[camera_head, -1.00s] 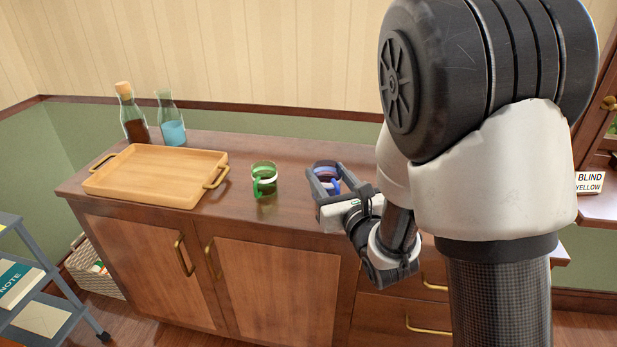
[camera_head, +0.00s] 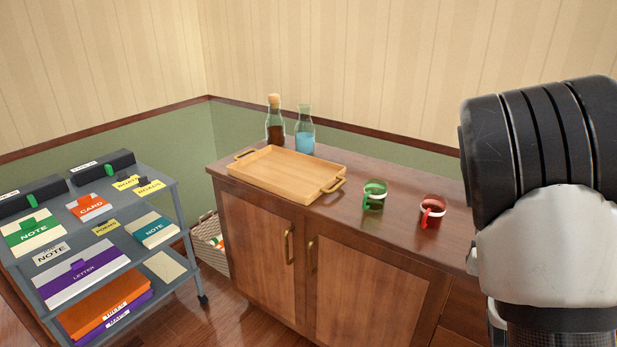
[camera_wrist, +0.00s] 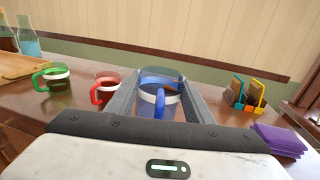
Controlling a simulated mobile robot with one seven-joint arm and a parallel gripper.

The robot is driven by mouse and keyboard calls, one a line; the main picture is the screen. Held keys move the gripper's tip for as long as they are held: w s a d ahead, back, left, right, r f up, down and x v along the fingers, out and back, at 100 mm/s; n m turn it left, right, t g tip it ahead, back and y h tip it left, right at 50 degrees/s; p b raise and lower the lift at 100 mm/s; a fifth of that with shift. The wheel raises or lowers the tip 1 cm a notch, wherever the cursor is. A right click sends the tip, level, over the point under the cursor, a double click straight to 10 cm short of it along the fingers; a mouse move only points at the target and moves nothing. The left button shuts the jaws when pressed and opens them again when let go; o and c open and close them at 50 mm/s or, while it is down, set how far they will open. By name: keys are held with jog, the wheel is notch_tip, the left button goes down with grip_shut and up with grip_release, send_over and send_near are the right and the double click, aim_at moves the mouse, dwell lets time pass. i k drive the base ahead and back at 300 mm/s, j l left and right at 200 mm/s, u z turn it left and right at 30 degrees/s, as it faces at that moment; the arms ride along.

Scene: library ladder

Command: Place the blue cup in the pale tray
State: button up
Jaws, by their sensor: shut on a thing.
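The blue cup (camera_wrist: 158,106), clear with a white band and a blue handle, is between the two fingers of my gripper (camera_wrist: 158,95) in the wrist view. The fingers are shut on it, one on each side, and it looks upright. Whether its base touches the sideboard I cannot tell. In the head view the gripper and blue cup are hidden or out of frame. The pale wooden tray (camera_head: 243,182) with brass handles sits empty at the left end of the sideboard (camera_head: 330,212). Its edge also shows in the wrist view (camera_wrist: 14,67).
A green cup (camera_head: 374,196) and a red cup (camera_head: 431,212) stand right of the tray. A corked bottle (camera_head: 275,126) and a carafe of blue liquid (camera_head: 304,134) stand behind it. A grey cart (camera_head: 165,188) stands left. A card holder (camera_wrist: 243,95) is right of my gripper.

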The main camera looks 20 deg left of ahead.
aim_at(261, 172)
jog(key=i+j+u, duration=0.1)
jog(key=j+u, duration=0.35)
jog(key=i+j+u, duration=0.2)
jog(key=u, duration=0.25)
jog(key=i+j+u, duration=0.15)
jog(key=i+j, duration=0.2)
jog(key=j, duration=0.15)
jog(key=i+j+u, duration=0.2)
jog(key=i+j, duration=0.85)
jog(key=k+j, duration=0.05)
